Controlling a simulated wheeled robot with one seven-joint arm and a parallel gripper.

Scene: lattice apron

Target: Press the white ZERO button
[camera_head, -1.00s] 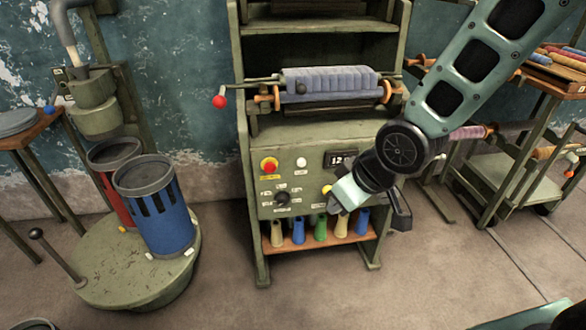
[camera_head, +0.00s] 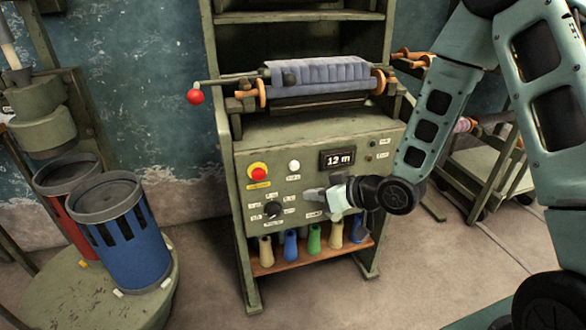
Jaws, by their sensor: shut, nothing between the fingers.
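The white button (camera_head: 294,166) sits on the green machine's front panel (camera_head: 250,212), right of a red button on a yellow ring (camera_head: 258,172) and left of the display (camera_head: 338,159). A small label is under it, too small to read. The display reads "12 m" or "13 m". My gripper (camera_head: 306,193) is shut and empty. It is in front of the panel, below and slightly right of the white button, and appears apart from it. The button is in full view. A black knob (camera_head: 273,209) is to the gripper's lower left.
A red-tipped crank (camera_head: 195,97) and a rolled blue-grey cloth (camera_head: 318,75) are above the panel. Several coloured cones stand on a shelf (camera_head: 268,268) below it. A blue drum (camera_head: 128,238) stands at left, and a cart (camera_head: 490,178) at right.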

